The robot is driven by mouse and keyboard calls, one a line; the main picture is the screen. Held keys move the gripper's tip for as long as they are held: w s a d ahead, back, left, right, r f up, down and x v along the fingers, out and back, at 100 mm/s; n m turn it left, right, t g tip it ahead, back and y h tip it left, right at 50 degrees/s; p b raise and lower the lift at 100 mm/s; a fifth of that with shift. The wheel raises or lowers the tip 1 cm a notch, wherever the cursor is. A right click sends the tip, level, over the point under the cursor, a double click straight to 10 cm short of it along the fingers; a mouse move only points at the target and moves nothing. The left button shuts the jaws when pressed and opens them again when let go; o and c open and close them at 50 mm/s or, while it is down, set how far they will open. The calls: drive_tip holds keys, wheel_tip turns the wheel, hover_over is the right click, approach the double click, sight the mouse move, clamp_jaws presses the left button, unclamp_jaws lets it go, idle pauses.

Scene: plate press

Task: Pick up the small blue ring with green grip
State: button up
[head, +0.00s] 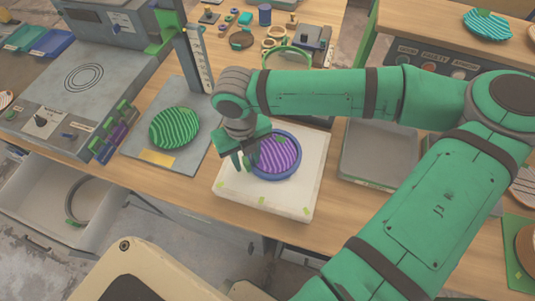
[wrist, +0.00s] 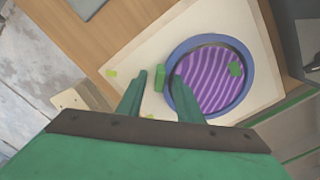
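The small blue ring (head: 298,158) lies around a purple striped disc (head: 277,155) on a white square board (head: 283,207). In the wrist view the ring (wrist: 248,55) has a green block-like grip (wrist: 160,76) on its left side. My gripper (head: 242,160) is over the ring's left side, pointing down. In the wrist view my gripper (wrist: 157,88) is open, with one finger on each side of the grip in the picture. The right finger covers part of the ring's rim. I cannot tell whether the fingers touch the grip. In the head view my gripper hides the grip.
A green striped disc (head: 174,128) sits on a grey plate left of the board. A grey tray (head: 380,153) is on the right. An open drawer (head: 57,197) below left holds a larger grey ring (head: 75,196). A green ring (head: 287,49) and small parts stand behind my arm.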

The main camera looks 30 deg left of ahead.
drive_tip(key=shift+c, duration=0.6)
clamp_jaws()
drive_tip(key=shift+r, duration=0.1)
